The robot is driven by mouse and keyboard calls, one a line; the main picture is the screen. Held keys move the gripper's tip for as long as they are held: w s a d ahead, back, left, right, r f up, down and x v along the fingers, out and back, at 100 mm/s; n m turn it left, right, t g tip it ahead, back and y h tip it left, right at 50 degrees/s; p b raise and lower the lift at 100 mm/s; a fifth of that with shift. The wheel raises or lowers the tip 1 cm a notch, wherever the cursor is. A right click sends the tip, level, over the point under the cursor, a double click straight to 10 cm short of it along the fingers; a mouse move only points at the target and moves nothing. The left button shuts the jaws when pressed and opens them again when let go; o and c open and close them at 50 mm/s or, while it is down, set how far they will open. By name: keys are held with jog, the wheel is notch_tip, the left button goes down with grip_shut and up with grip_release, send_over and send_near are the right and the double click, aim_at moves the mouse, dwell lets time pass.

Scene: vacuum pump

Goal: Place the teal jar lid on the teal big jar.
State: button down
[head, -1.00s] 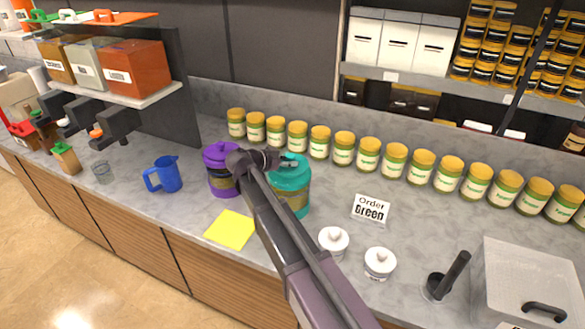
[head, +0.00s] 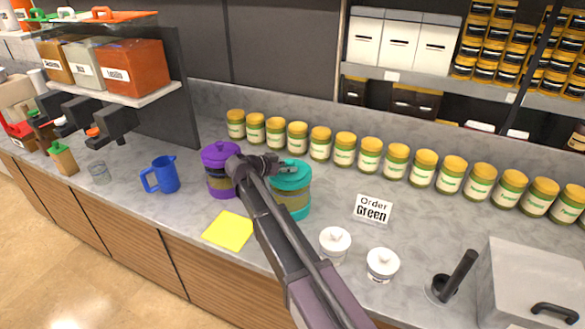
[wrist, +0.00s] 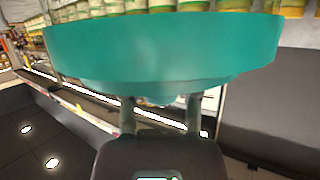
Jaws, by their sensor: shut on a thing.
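The teal lid (head: 297,178) is at the top of the teal big jar (head: 293,206), level or nearly so. From the head view I cannot tell whether it rests on the rim or hovers just above. The jar is hidden behind the lid in the wrist view.
A row of yellow-lidded jars (head: 345,146) runs behind. The order sign (head: 373,209) and two white lidded pots (head: 335,243) are to the right. A yellow sheet (head: 229,230) and blue pitcher (head: 161,175) are left.

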jog(key=shift+f, duration=0.15)
jog(key=shift+c, duration=1.7)
grip_release()
jog(key=shift+r, duration=0.25)
jog(key=p+v, duration=0.4)
jog(key=v, duration=0.8)
jog(key=shift+p, duration=0.3)
